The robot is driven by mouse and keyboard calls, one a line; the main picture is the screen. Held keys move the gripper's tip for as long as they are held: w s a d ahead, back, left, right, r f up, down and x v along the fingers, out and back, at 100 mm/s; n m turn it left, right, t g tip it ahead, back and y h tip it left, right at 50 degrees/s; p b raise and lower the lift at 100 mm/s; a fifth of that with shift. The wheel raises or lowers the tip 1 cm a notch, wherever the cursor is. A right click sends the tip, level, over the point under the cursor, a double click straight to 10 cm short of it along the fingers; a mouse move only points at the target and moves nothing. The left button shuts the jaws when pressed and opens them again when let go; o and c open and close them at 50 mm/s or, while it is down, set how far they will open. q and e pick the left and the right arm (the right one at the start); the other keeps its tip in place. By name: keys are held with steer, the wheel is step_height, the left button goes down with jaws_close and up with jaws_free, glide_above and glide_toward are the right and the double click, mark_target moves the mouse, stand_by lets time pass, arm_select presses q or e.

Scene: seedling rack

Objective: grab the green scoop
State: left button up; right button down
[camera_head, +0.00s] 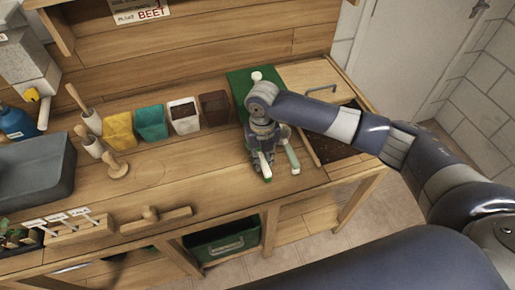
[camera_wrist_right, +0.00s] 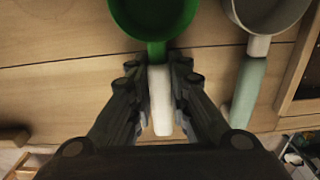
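The green scoop has a round green bowl (camera_wrist_right: 155,15) and a white handle (camera_wrist_right: 161,100), seen in the right wrist view with the bowl at the top. My right gripper (camera_wrist_right: 160,75) has a finger on each side of the white handle, just below the bowl, and looks shut on it. In the head view the right gripper (camera_head: 263,150) is low over the bench, and a white piece of the handle (camera_head: 265,166) shows below it; the arm hides the bowl. My left gripper is not in view.
A second scoop with a pale green handle (camera_wrist_right: 247,95) and grey bowl lies close to the right. Several pots, including a teal pot (camera_head: 151,122), stand to the left. A soil bin (camera_head: 340,147) is at the right. Bare bench lies left of the gripper.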

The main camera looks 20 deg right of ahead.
mark_target(261, 156)
steer(key=shift+r, duration=0.4)
step_height(261, 156, up, 2)
steer(key=shift+w+r+b, duration=0.1)
steer(key=shift+b, duration=0.6)
arm_select(q)
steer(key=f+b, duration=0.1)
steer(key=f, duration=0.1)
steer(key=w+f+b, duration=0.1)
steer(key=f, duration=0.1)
steer(key=shift+b, duration=0.35)
arm_select(e)
steer(key=s+a+r, duration=0.1)
steer(key=s+a, duration=0.1)
steer(key=s, duration=0.5)
steer(key=s+a+r, duration=0.1)
steer(key=s+a, duration=0.2)
steer(key=s, duration=0.5)
steer(key=shift+s, duration=0.2)
steer(key=c, duration=2.3)
jaws_free()
jaws_close()
